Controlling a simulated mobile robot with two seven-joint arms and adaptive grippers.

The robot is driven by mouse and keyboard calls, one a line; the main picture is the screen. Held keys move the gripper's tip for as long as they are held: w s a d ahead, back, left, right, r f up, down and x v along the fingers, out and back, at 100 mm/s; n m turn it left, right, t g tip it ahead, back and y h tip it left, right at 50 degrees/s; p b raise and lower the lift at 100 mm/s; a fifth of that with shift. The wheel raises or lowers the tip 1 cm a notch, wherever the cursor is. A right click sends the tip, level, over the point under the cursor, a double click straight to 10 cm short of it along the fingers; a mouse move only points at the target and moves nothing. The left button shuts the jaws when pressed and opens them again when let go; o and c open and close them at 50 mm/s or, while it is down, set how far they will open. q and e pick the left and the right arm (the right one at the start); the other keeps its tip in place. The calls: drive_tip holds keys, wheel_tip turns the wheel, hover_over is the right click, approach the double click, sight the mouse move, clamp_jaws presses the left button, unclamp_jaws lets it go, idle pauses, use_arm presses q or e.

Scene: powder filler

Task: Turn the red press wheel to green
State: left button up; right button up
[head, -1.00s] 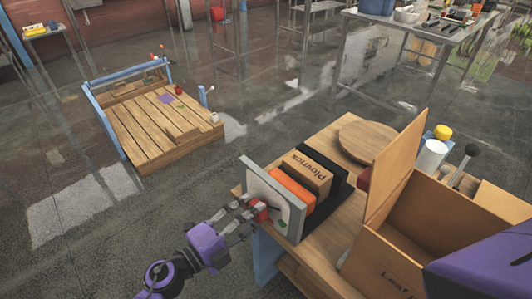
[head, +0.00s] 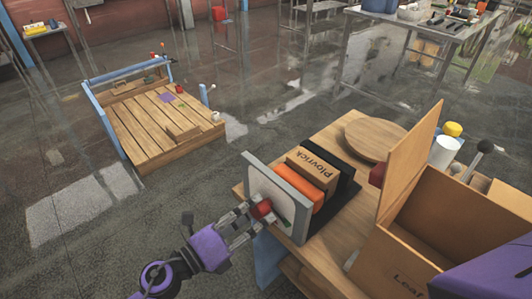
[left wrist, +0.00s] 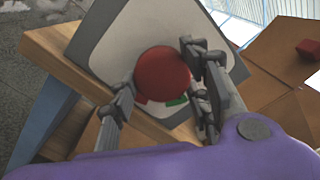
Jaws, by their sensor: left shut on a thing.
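The red press wheel (head: 262,209) sits on the pale face of a grey upright plate (head: 268,183) at the table's left end. In the left wrist view the wheel (left wrist: 162,74) is a round red knob, with a small green mark (left wrist: 177,101) and a red mark on the plate just below it. My left gripper (head: 253,216) is at the wheel, its fingers on both sides of it and shut on it. It also shows in the left wrist view (left wrist: 163,92). My right gripper is not in view.
Behind the plate stand an orange block (head: 304,190) and a brown box marked Plovrick (head: 312,170). An open cardboard box (head: 440,230) fills the table's right side. A round wooden board (head: 374,138) lies behind. A low wooden platform (head: 160,120) stands on open floor.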

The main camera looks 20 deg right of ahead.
use_arm(q)
drive_tip(key=shift+f+m, duration=0.25)
drive_tip(key=shift+m, duration=0.35)
drive_tip(key=o, duration=1)
drive_tip(key=shift+o, duration=0.6)
drive_tip(key=shift+r, duration=0.1)
